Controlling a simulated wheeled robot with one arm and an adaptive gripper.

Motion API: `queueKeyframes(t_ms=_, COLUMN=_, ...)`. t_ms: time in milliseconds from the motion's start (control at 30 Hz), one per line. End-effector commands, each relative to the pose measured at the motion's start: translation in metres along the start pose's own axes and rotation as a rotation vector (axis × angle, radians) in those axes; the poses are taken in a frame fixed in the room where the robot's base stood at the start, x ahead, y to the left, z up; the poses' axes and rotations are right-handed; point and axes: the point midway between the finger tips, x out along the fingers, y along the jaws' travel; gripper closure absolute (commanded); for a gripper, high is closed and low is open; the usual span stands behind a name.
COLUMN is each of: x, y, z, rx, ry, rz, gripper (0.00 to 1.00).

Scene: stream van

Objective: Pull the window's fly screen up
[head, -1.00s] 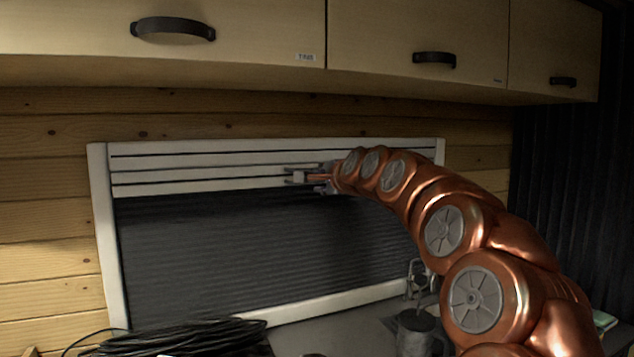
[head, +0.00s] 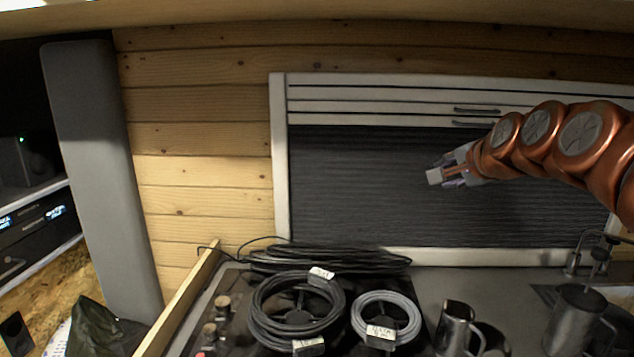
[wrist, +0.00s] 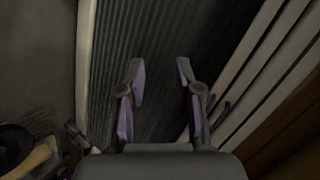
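The window (head: 281,180) has a white frame on the wood wall. A dark ribbed screen (head: 370,185) fills the opening below several pale bars (head: 360,106) at the top. Two dark handles, an upper one (head: 477,109) and a lower one (head: 473,124), sit on these bars. I cannot tell which bar belongs to the fly screen. My gripper (head: 438,172) is in front of the dark screen, below and left of the handles. In the wrist view my gripper (wrist: 158,68) has its fingers apart with nothing between them; the bars (wrist: 262,75) run at the right.
Coiled black cables (head: 298,312) and a grey coil (head: 386,318) lie on the hob below the window. A metal jug (head: 455,328), another pot (head: 575,318) and a tap (head: 592,255) stand on the right of the counter. Space directly before the screen is free.

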Motion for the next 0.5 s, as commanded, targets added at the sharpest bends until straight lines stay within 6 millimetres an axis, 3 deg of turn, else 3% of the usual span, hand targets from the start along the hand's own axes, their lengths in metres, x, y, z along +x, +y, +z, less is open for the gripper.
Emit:
queueKeyframes(t_ms=33, x=-0.004, y=0.015, z=0.027, rx=-0.068, ry=-0.048, rz=0.052, gripper=0.66)
queueKeyframes(t_ms=200, x=-0.022, y=0.082, z=0.106, rx=-0.311, ry=-0.212, rz=0.229, gripper=0.66)
queueKeyframes(t_ms=367, x=-0.055, y=0.153, z=0.165, rx=-0.527, ry=-0.375, rz=0.386, gripper=0.66)
queueKeyframes(t_ms=500, x=-0.095, y=0.220, z=0.204, rx=-0.697, ry=-0.531, rz=0.518, gripper=0.66)
